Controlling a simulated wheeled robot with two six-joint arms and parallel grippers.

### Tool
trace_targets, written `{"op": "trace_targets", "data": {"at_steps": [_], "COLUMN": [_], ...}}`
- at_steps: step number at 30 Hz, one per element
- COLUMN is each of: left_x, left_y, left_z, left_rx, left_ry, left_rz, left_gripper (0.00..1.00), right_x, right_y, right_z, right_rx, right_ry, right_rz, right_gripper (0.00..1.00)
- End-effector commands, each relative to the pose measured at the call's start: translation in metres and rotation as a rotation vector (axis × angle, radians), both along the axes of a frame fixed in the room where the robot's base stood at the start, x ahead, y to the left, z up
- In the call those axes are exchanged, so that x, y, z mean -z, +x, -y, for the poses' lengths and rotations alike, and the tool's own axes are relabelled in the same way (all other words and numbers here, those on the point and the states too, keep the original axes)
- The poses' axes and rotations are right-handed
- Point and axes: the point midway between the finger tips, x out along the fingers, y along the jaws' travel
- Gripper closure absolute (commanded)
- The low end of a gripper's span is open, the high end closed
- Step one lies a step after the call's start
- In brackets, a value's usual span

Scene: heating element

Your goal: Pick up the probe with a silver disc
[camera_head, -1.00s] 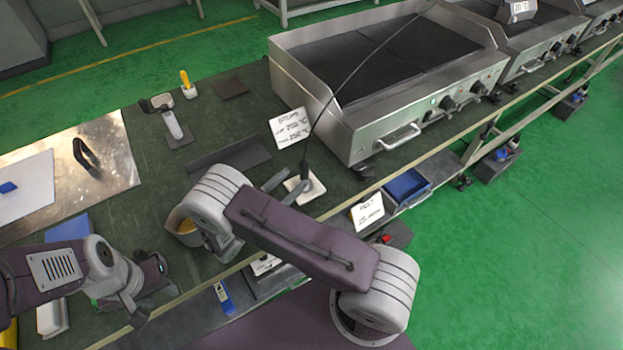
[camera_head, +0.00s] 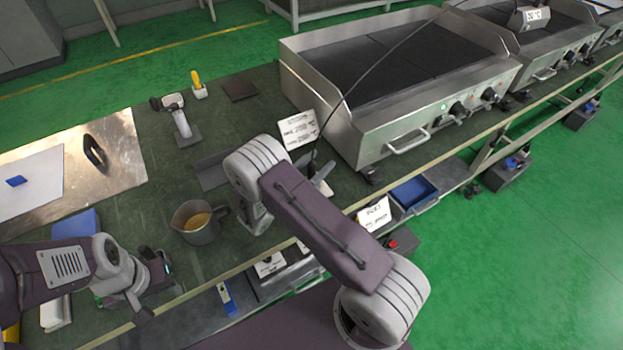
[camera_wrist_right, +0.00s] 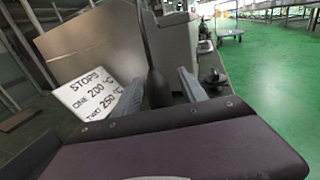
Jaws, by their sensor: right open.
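The probe's black handle (camera_wrist_right: 157,90) stands upright between the two grey fingers of my right gripper (camera_wrist_right: 161,88) in the right wrist view, with a gap on each side. The fingers are open. In the head view my right gripper (camera_head: 317,174) is beside the grill's near left corner and covers most of the probe. A thin black cable (camera_head: 372,66) runs up from there over the grill. No silver disc shows; the probe's lower end is hidden. My left gripper (camera_head: 128,290) is low at the left, over the bench edge; its jaws are unclear.
The steel grill (camera_head: 420,120) stands right of the gripper. A white "STOPS" card (camera_head: 298,130) is close by, also in the wrist view (camera_wrist_right: 92,98). A jug (camera_head: 190,236) with amber liquid stands left of my right arm. A blue bin (camera_head: 413,191) sits on the lower shelf.

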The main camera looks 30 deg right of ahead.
Motion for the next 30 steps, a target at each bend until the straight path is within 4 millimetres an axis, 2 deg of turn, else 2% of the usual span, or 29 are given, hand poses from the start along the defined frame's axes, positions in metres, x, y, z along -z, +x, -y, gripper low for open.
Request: {"op": "trace_targets", "data": {"at_steps": [1,6,17,20,25,30], "left_x": [0.000,0.000,-0.002,-0.006,-0.019,-0.030], "left_y": [0.000,0.000,0.000,0.000,0.000,0.000], "left_z": [0.000,0.000,0.000,0.000,0.000,0.000], "left_rx": [0.000,0.000,0.000,0.000,0.000,0.000], "left_ry": [0.000,0.000,0.000,0.000,0.000,0.000], "left_rz": [0.000,0.000,0.000,0.000,0.000,0.000], "left_gripper": [0.64,0.64,0.64,0.64,0.64,0.64], "right_x": [0.000,0.000,-0.004,-0.014,-0.047,-0.069], "right_y": [0.000,0.000,0.000,0.000,0.000,-0.039], "right_z": [0.000,0.000,0.000,0.000,0.000,0.002], "right_rx": [0.000,0.000,0.001,0.001,0.001,-0.001], "right_ry": [0.000,0.000,0.000,0.000,0.001,-0.002], "right_rz": [0.000,0.000,0.001,0.003,0.004,-0.003], "right_gripper": [0.56,1.00,1.00,1.00,1.00,1.00]}}
